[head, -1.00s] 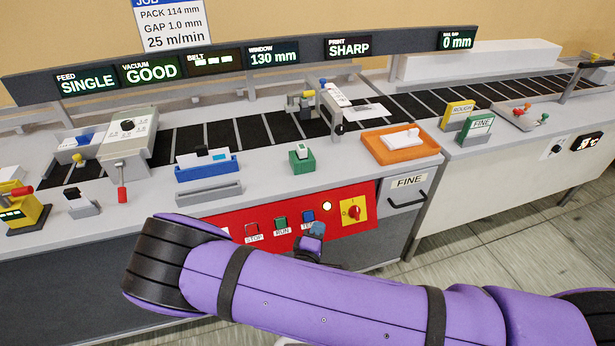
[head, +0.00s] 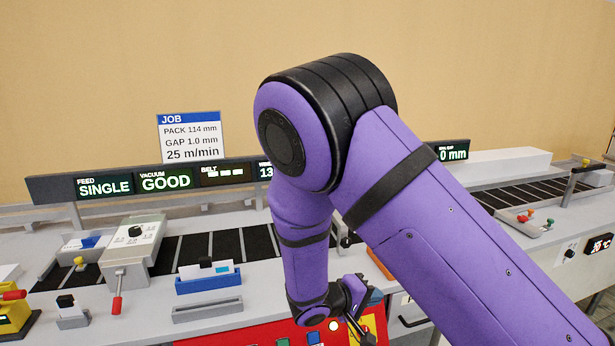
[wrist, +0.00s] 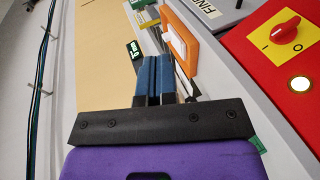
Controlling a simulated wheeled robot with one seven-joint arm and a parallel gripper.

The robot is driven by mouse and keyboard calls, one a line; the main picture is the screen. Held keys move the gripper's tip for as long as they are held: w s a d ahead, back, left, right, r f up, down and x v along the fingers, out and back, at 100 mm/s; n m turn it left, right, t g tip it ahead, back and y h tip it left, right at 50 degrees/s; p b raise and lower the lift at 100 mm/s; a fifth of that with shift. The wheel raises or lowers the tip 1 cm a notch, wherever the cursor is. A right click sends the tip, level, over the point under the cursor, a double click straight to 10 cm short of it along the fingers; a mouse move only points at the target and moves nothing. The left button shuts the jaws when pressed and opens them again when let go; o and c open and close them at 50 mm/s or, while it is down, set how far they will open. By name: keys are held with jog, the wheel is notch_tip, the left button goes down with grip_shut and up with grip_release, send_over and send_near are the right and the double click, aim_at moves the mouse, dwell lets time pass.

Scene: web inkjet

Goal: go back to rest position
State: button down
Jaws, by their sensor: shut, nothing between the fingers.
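My purple and black arm is folded up in the head view, its elbow high in front of the machine. My gripper (head: 362,334) is low in the head view, in front of the red control panel (head: 255,336). In the wrist view the blue fingers of my gripper (wrist: 155,75) are side by side, shut and empty. Nothing is held. My arm hides the middle of the belt and part of the displays.
The orange tray (wrist: 185,42) lies beyond the fingers in the wrist view. The panel's red rotary switch (wrist: 286,30) is at right. A blue card holder (head: 208,282) and a red-handled lever (head: 117,304) stand left of my arm.

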jog(key=s+d+r+m+g+y, duration=0.2)
jog(key=s+d+r+g+y, duration=0.15)
jog(key=d+r, duration=0.4)
jog(key=s+d+r+m+g+y, duration=0.25)
jog(key=s+d+r, duration=0.2)
jog(key=r, duration=0.65)
jog(key=s+d+r+t+y, duration=0.3)
jog(key=s+r+t+y, duration=0.2)
jog(key=s+r, duration=0.8)
jog(key=shift+s+d+r+y, duration=0.2)
jog(key=shift+s+y, duration=0.7)
jog(key=shift+s, duration=1.4)
